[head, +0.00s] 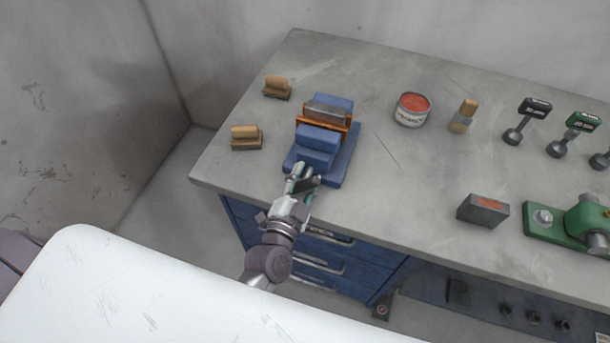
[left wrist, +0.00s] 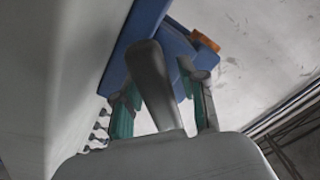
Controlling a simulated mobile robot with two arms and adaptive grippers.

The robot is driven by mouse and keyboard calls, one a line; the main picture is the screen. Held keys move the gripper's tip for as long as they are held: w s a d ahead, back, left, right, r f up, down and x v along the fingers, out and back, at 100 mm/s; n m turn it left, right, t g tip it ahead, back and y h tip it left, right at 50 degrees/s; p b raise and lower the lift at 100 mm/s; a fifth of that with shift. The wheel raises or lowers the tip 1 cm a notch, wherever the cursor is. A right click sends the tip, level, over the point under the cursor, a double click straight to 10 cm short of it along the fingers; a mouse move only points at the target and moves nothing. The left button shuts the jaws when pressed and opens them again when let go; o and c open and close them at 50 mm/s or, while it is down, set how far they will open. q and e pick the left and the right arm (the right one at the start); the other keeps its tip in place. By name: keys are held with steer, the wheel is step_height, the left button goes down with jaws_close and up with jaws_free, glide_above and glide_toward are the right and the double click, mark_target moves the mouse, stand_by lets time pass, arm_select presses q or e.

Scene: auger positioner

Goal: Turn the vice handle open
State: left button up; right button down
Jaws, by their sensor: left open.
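The blue vice (head: 318,148) stands on the grey workbench near its left front part, with an orange-brown piece (head: 324,122) between its jaws. My left gripper (head: 302,180) is at the vice's front, over the bench's front edge. In the left wrist view, the dark grey vice handle (left wrist: 153,85) lies between the two green-padded fingers of my left gripper (left wrist: 163,108). The fingers are apart, with a gap visible on the right side of the handle. The blue vice body (left wrist: 140,35) shows behind the handle. My right gripper is in neither view.
Two wooden brushes or blocks (head: 246,138) lie left of the vice. A red-topped can (head: 411,109), a small brush (head: 463,115) and several dark stands (head: 527,120) are to the right. A grey box (head: 483,210) and a green machine (head: 575,228) sit at the right front. Blue drawers (head: 325,262) are below.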

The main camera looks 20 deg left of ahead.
arm_select(q)
jaws_close()
